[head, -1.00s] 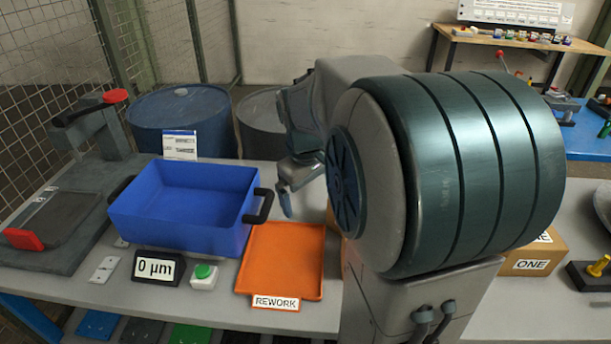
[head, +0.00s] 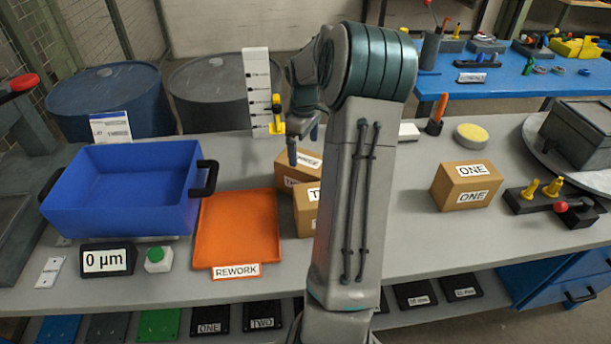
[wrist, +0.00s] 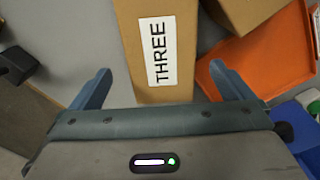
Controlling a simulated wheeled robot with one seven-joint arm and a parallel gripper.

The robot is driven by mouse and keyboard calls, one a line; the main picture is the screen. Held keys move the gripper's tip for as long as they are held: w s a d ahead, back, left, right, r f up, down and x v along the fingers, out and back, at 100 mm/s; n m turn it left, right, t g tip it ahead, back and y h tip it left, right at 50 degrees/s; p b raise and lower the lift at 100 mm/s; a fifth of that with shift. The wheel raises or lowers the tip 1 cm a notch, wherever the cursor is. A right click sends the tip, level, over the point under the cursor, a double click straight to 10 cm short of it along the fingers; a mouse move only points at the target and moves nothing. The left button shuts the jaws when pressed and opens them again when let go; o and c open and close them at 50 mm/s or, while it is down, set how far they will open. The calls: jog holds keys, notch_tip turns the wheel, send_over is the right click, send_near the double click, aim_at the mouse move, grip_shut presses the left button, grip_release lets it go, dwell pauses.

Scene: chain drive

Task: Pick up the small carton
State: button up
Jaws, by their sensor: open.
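Three brown cartons lie on the grey bench. Carton ONE (head: 466,187) stands alone at right. Carton TWO (head: 304,212) is partly behind my arm, beside the orange tray. The carton (head: 287,160) behind it is labelled THREE, as the wrist view (wrist: 152,85) shows. My gripper (head: 306,145) is open above the back carton, pointing down. In the wrist view my gripper (wrist: 159,70) has one finger either side of carton THREE in the picture, with nothing gripped. I cannot tell whether the fingertips are down beside it.
The orange REWORK tray (head: 239,264) and a blue bin (head: 60,206) are left of the cartons. A white stand (head: 257,75) with a yellow slider rises behind. A yellow disc (head: 473,134) and black fixture (head: 530,205) are at right. The bench between TWO and ONE is clear.

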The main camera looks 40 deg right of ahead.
aim_at(304, 159)
notch_tip(304, 159, down, 5)
jog(key=shift+r, duration=0.1)
jog(key=shift+s+f+p, duration=0.15)
jog(key=shift+f+p, duration=0.1)
jog(key=shift+f, duration=1.15)
jog(key=shift+s+f+p, duration=0.1)
jog(key=shift+f+p, duration=0.1)
jog(key=shift+f, duration=1.15)
jog(key=c, duration=1.3)
jog(key=shift+d+r, duration=0.1)
jog(key=c, duration=0.4)
jog(key=shift+r, duration=0.15)
